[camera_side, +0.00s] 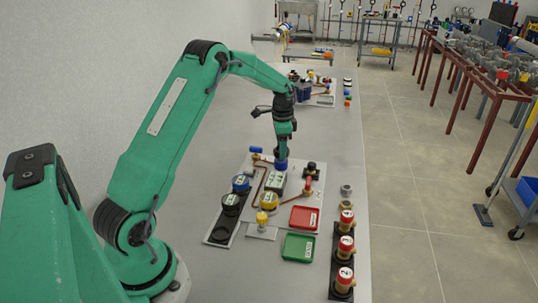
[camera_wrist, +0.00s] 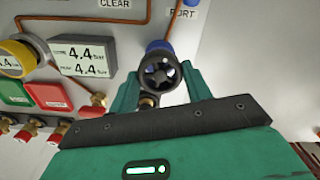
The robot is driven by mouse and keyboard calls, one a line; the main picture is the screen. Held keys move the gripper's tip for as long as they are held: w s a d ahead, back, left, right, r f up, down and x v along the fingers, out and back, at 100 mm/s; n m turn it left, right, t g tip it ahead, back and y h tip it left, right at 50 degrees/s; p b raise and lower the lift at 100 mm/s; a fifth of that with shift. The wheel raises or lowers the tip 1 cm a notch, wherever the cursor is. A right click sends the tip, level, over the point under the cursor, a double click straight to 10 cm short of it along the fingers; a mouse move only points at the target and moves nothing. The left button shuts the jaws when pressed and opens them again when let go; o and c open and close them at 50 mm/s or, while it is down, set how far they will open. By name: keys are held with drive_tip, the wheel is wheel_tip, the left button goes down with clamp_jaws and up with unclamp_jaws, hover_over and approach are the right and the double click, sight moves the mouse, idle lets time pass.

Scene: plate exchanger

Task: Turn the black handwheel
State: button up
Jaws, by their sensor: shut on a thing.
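The black handwheel (camera_wrist: 160,75) shows in the wrist view as a spoked ring, with a blue part behind it and brass below. My gripper (camera_wrist: 163,80) has its green fingers on the left and right of the wheel, shut on it. In the side view my gripper (camera_side: 282,158) points down over the panel behind the display. There the handwheel is not clearly visible behind my gripper. A display (camera_wrist: 83,57) left of the wheel reads 4.4 bar on both lines; it also shows in the side view (camera_side: 275,181).
A yellow-rimmed gauge (camera_side: 268,200), a red tray (camera_side: 304,217) and a green tray (camera_side: 298,247) lie nearer the camera. A copper pipe (camera_wrist: 90,20) runs close to the wheel. Red-capped fittings (camera_side: 346,243) stand along the right edge. A wall is on the left.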

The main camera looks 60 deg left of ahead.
drive_tip(key=shift+r+m, duration=0.15)
drive_tip(key=shift+m, duration=0.85)
drive_tip(key=o, duration=1)
drive_tip(key=shift+c, duration=0.2)
drive_tip(key=shift+r, duration=3.8)
drive_tip(key=shift+d+r, duration=0.1)
drive_tip(key=shift+r, duration=0.05)
